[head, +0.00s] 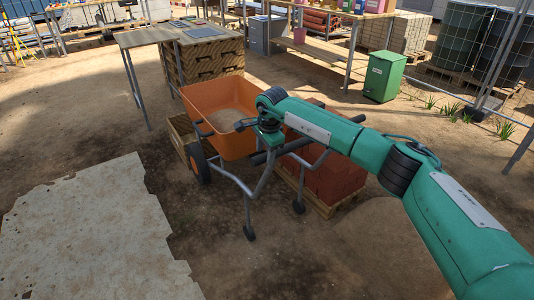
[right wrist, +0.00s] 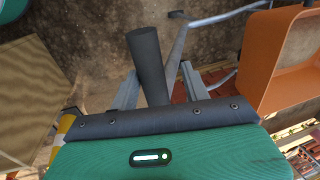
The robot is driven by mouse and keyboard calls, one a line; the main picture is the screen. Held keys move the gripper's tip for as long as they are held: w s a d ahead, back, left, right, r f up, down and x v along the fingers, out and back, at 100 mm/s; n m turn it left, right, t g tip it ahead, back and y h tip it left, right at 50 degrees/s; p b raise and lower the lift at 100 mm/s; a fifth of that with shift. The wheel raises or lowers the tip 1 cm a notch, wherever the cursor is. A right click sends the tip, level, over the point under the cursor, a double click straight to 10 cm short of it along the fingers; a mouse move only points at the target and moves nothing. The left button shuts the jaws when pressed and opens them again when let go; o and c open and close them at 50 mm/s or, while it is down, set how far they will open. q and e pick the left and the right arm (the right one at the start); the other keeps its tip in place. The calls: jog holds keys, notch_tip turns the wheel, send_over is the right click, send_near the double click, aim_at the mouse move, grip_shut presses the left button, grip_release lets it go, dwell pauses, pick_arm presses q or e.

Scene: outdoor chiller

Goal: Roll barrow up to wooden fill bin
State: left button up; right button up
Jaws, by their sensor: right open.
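The orange barrow (head: 207,98) stands left of centre in the head view, with a grey tube frame, a black wheel (head: 198,164) and legs on the ground. My right gripper (head: 268,138) is at its near right side, by a dark handle grip (head: 292,146). In the right wrist view my right gripper (right wrist: 160,88) is open, with the dark handle grip (right wrist: 146,58) between its two fingers; contact cannot be told. A low wooden bin (head: 179,138) shows partly behind the barrow's left side. My left gripper is out of view.
A pallet of red bricks (head: 335,182) stands close right of the barrow. A wooden stack (head: 212,62) and a table (head: 147,37) are behind it. A pale slab (head: 90,235) lies at front left; bare dirt is open in front. A green bin (head: 384,77) is farther right.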

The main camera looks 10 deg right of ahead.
jog(key=shift+o, duration=1.1)
jog(key=shift+w+a, duration=0.25)
jog(key=shift+w, duration=0.2)
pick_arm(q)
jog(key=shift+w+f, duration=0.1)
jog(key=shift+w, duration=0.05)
pick_arm(e)
jog(key=shift+s, duration=0.1)
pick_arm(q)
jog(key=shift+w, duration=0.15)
pick_arm(e)
jog(key=shift+s+f, duration=0.1)
jog(key=shift+f, duration=0.05)
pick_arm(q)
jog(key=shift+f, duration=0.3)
pick_arm(e)
jog(key=v, duration=1.3)
jog(key=shift+r, duration=0.4)
jog(key=shift+d, duration=0.15)
